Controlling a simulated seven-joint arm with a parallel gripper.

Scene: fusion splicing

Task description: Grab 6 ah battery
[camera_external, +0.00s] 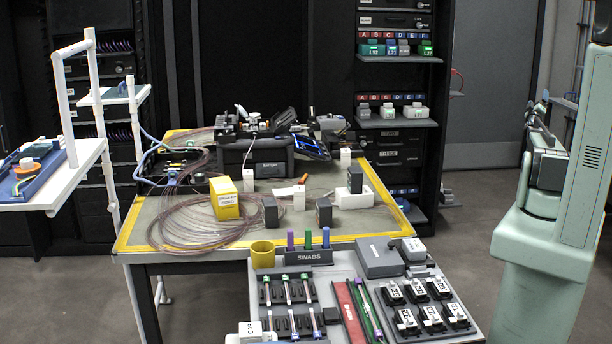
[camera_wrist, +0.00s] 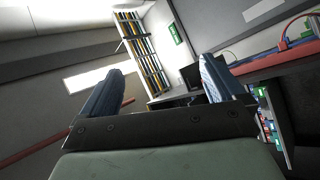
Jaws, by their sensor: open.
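Several dark block-shaped items that look like batteries stand on the yellow-edged table. One dark block (camera_external: 270,211) is beside the yellow box, another dark block (camera_external: 323,211) is to its right, and a third dark block (camera_external: 355,179) stands by a white block further back. Their labels are too small to read, so I cannot tell which is the 6 Ah battery. My gripper (camera_wrist: 162,85) is open and empty in the wrist view, its two blue-grey fingers apart and facing a wall and shelf, away from the table. None of the blocks shows there.
The table (camera_external: 180,243) also holds a yellow box (camera_external: 224,198), coiled clear tubing (camera_external: 175,222) and a black splicer case (camera_external: 255,158). In front, a grey tray (camera_external: 345,262) carries swabs and several black tools. A yellow cup (camera_external: 262,254) stands at its corner. Racks stand behind.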

